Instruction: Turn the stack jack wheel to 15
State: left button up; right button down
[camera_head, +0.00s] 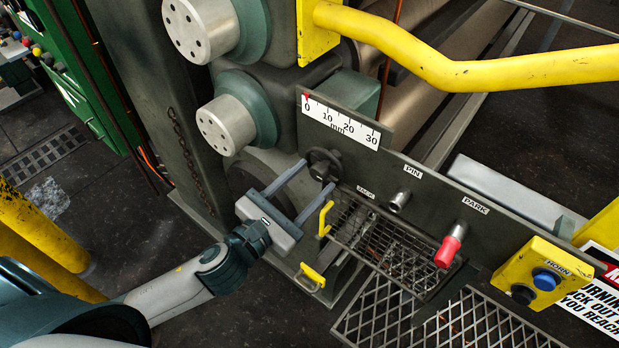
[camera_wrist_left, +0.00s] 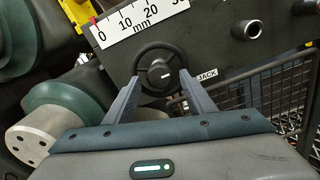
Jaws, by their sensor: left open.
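The stack jack wheel is a small black handwheel (camera_head: 322,162) on the dark panel, under a white mm scale (camera_head: 341,120) marked 0, 10, 20, 30. The scale's red pointer (camera_head: 306,97) stands at 0. In the left wrist view the wheel (camera_wrist_left: 159,50) shows with its hub and spokes, beside a JACK label (camera_wrist_left: 207,76). My left gripper (camera_head: 318,174) is open, its two fingers reaching to either side of the wheel's lower rim. I cannot tell whether the fingers touch the rim. My right gripper is not in view.
A yellow HORN box (camera_head: 532,280) sits at lower right. A mesh basket (camera_head: 385,250) and yellow handle (camera_head: 325,219) lie just below. A yellow rail (camera_head: 440,68) crosses above.

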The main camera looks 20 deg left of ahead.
pick_arm(q)
jog(key=c, duration=1.1)
jog(key=shift+o, duration=0.3)
jog(key=shift+n, duration=0.3)
